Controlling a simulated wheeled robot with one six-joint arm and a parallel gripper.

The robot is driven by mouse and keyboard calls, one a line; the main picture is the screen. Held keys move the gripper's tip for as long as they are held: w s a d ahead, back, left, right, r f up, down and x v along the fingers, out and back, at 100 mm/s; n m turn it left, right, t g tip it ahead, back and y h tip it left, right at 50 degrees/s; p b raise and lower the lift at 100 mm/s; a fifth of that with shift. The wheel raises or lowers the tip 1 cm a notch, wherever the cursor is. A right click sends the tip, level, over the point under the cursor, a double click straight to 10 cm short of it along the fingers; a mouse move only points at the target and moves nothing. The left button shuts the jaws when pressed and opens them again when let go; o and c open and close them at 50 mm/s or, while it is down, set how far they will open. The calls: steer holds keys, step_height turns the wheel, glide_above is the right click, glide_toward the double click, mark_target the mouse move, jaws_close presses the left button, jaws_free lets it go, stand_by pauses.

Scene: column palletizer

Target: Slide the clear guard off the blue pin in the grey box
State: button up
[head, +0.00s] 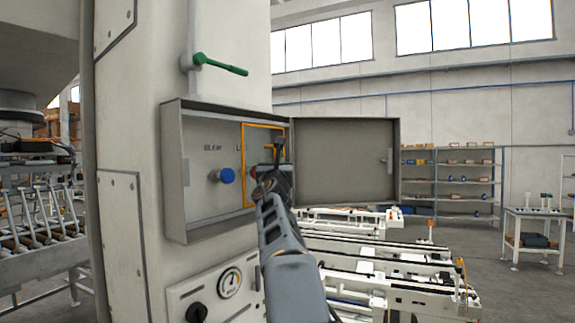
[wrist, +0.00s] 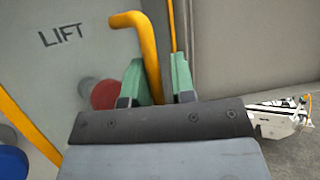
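The grey box (head: 173,170) stands open on a pale column. Its blue pin (head: 227,176) is uncovered, left of the clear guard's orange frame (head: 244,170); the pin also shows at the lower left of the wrist view (wrist: 12,160). The guard lies over the right part of the box, with a red pin (wrist: 105,94) behind it under the word LIFT. The guard's yellow bent handle (wrist: 140,40) stands between the green fingers of my gripper (wrist: 158,82). It is close to the left finger, with a gap to the right one. Contact is unclear.
The box door (head: 345,160) hangs open to the right, close to my gripper. A green lever (head: 222,65) sticks out above the box. A gauge (head: 229,283) and a black knob (head: 196,313) are below it. Conveyors (head: 390,265) stand behind on the right.

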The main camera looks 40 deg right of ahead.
steer(key=b+v, duration=0.5)
steer(key=v, duration=0.9)
steer(key=shift+b, duration=0.3)
